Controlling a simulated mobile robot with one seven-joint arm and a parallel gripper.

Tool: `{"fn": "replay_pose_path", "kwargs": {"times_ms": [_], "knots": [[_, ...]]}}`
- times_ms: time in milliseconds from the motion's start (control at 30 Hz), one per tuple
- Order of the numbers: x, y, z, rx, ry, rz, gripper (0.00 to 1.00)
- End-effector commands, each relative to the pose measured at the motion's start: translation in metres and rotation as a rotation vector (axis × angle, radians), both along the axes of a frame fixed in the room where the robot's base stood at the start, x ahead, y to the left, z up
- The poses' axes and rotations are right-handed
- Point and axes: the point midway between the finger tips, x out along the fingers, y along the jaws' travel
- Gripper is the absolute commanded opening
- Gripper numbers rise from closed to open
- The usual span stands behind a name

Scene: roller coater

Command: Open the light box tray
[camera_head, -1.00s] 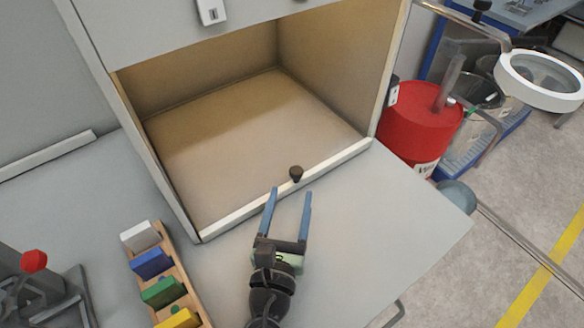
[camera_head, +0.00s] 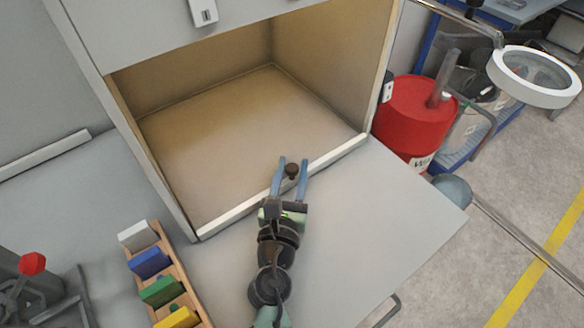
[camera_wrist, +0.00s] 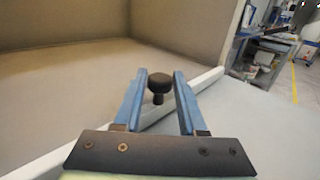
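The light box (camera_head: 225,30) is a grey cabinet with an open front and a tan inside. Its tray (camera_head: 230,130) lies flat at the bottom, with a pale front edge (camera_head: 335,154). A small dark knob (camera_head: 291,170) stands on that edge; it also shows in the wrist view (camera_wrist: 158,82). My gripper (camera_head: 291,164) is open with its blue fingers on either side of the knob. In the wrist view the knob is between the fingertips (camera_wrist: 158,76), with a gap visible on each side.
A wooden rack of coloured blocks (camera_head: 165,275) stands on the bench at the lower left. A red drum (camera_head: 412,112) and a ring-shaped magnifier lamp (camera_head: 530,75) are at the right.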

Motion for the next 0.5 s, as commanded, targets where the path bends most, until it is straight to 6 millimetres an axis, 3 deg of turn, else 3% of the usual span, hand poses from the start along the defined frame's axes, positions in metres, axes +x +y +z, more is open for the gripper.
{"fn": "replay_pose_path", "kwargs": {"times_ms": [33,200,500], "knots": [[-0.0001,0.0,0.0,0.0,0.0,0.0,0.3],[-0.0002,0.0,0.0,0.0,0.0,0.0,0.0],[-0.0003,0.0001,0.0,0.0,0.0,0.0,0.0]]}}
